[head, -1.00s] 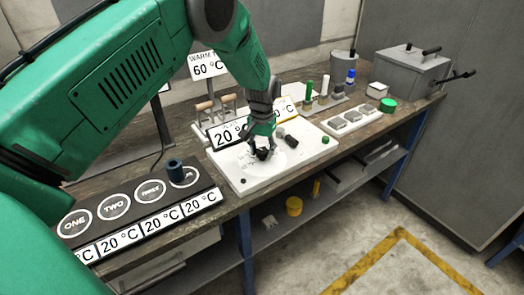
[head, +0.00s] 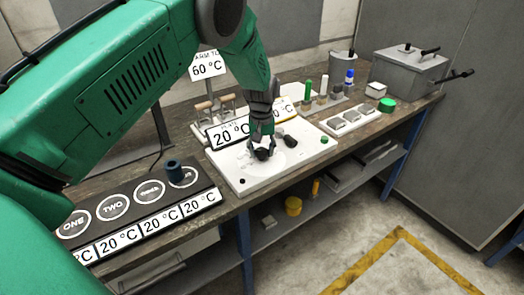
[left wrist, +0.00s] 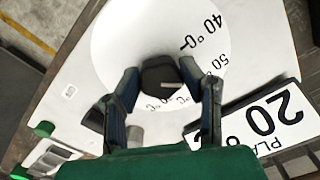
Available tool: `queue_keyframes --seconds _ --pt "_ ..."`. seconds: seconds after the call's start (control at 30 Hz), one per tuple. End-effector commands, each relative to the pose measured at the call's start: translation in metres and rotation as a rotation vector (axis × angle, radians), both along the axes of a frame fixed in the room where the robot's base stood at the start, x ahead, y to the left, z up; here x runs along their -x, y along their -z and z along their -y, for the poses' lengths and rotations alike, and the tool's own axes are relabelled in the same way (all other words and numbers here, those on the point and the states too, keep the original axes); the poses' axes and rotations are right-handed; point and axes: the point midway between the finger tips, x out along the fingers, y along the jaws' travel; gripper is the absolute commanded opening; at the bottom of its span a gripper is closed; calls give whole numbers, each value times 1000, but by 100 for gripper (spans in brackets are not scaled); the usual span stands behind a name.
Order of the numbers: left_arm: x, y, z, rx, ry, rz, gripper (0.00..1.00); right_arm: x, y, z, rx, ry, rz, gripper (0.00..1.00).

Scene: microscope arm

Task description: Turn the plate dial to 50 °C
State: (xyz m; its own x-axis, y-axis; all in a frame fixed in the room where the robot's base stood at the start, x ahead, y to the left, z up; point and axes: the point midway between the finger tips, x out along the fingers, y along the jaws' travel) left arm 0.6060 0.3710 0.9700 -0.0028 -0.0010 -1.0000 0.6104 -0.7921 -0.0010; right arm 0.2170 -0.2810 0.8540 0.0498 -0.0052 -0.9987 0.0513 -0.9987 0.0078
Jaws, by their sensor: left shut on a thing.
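The white plate (head: 235,170) lies on the bench with a round dial face and a black dial knob (head: 263,154). My left gripper (head: 262,148) points down and is shut on the knob. In the left wrist view the knob (left wrist: 160,72) sits between the two fingers (left wrist: 160,80). A pale mark on the knob faces the lower right. Numbers 40 °C and 50 show on the dial face (left wrist: 120,45); other marks are partly hidden by the fingers. The plate's sign (head: 228,134) reads 20 °C, and shows in the wrist view too (left wrist: 265,117). My right gripper is out of view.
A second black knob-like piece (head: 289,141) lies right of the dial. A row of round stations (head: 130,205) with 20 °C signs and a dark blue cup (head: 174,171) is at left. A 60 °C sign (head: 207,67) stands behind. A grey tray (head: 350,120) is at right.

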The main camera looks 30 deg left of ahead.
Motion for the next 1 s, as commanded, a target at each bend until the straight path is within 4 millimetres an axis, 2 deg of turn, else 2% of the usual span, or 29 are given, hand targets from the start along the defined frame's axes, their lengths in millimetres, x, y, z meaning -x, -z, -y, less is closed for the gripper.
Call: queue_keyframes --seconds 0.03,0.27,0.3,0.33,0.6,0.73,0.87,1.0 --pt "-6 -6 -2 -5 0 19 6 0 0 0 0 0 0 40" --pt "-6 -6 -2 -5 1 19 6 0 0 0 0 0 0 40" --pt "-6 -6 -2 -5 1 19 46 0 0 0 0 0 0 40" --pt "-6 -6 -2 -5 1 19 56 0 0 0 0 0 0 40" --pt "-3 -2 -1 -3 2 8 56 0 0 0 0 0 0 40" --pt "-2 -7 -1 -2 2 7 56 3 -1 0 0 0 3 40" --pt "-3 -26 -1 -2 2 10 56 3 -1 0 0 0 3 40" --pt "-3 -56 -1 -3 2 10 56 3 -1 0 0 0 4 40"
